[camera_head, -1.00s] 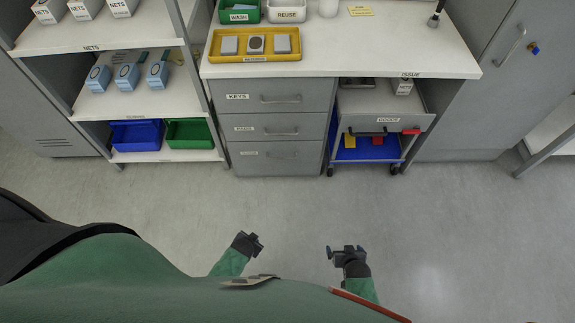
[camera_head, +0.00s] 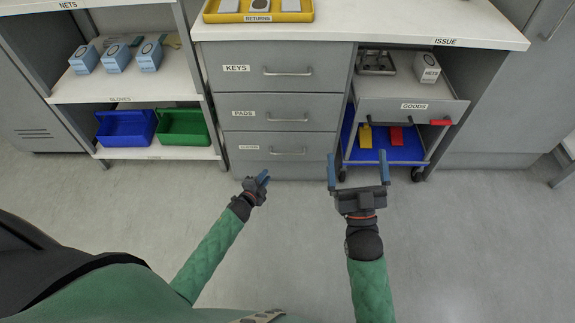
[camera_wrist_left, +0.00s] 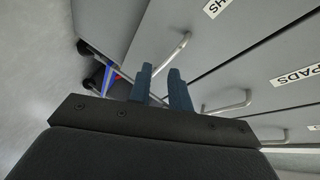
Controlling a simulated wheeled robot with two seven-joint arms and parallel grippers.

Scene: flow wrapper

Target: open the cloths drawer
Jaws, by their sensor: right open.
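The cloths drawer (camera_head: 318,141) is the lowest of three grey drawers under the counter and is shut. Its bar handle (camera_head: 287,152) is at the middle of its front. In the left wrist view the handle (camera_wrist_left: 185,42) shows just beyond the fingers, near the end of a label reading "HS". My left gripper (camera_head: 263,178) is below and left of the handle in the head view, apart from it. In the left wrist view its fingers (camera_wrist_left: 162,88) stand a little apart with nothing between them. My right gripper (camera_head: 358,168) is wide open and empty, in front of the cart.
The keys drawer (camera_head: 335,68) and pads drawer (camera_head: 312,112) above are shut. A cart with a blue lower tray (camera_head: 407,154) and a goods drawer (camera_head: 385,106) stands right. Shelves with a blue bin (camera_head: 126,128) and a green bin (camera_head: 184,127) stand left. Floor in front is clear.

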